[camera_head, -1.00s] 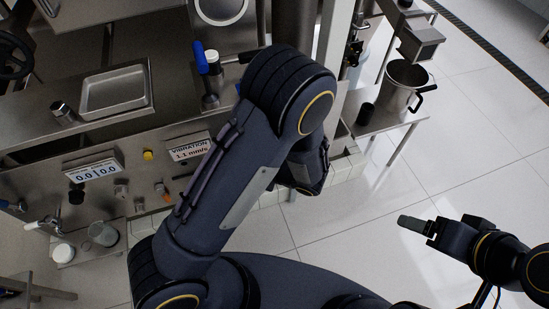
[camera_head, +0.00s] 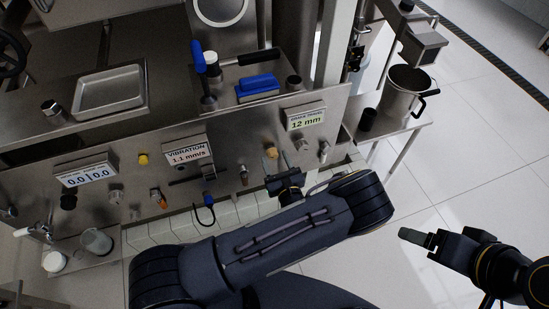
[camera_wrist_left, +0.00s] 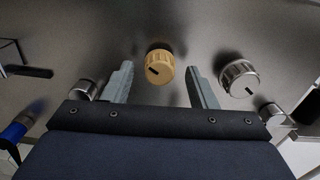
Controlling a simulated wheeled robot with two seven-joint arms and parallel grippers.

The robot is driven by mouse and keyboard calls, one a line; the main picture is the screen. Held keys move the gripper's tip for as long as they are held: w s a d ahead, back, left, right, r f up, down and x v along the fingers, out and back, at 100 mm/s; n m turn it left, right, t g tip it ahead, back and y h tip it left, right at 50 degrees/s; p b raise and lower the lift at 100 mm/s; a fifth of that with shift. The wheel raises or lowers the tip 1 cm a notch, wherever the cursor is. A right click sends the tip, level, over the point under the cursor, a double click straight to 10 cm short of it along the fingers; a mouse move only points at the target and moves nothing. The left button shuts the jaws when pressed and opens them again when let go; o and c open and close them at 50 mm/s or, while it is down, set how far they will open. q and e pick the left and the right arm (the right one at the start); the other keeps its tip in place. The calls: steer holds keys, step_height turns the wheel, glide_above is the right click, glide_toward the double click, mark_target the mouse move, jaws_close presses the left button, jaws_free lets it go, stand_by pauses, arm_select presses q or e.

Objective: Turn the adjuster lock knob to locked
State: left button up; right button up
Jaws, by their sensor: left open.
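A round tan knob (camera_head: 270,152) with a dark index mark is on the steel panel below the 12 mm display. In the left wrist view the tan knob (camera_wrist_left: 159,66) lies between and slightly beyond my open fingers, with gaps on both sides. My left gripper (camera_head: 280,168) is open and empty, just below this knob in the head view. A silver knob (camera_wrist_left: 239,77) sits to its right; it also shows in the head view (camera_head: 302,144). No lettering tells which knob is the adjuster lock. My right gripper (camera_head: 416,238) is away over the floor, its finger gap unclear.
The 12 mm display (camera_head: 305,119) is above the knobs, and the vibration display (camera_head: 188,153) is further left. A blue-tipped fitting (camera_head: 208,200) with a looped hose hangs left of the gripper. A steel pot (camera_head: 404,92) stands on the right-hand side table.

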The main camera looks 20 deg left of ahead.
arm_select(q)
steer(key=shift+w+a, duration=0.4)
steer(key=shift+w, duration=0.15)
steer(key=c, duration=1)
steer(key=shift+o, duration=0.2)
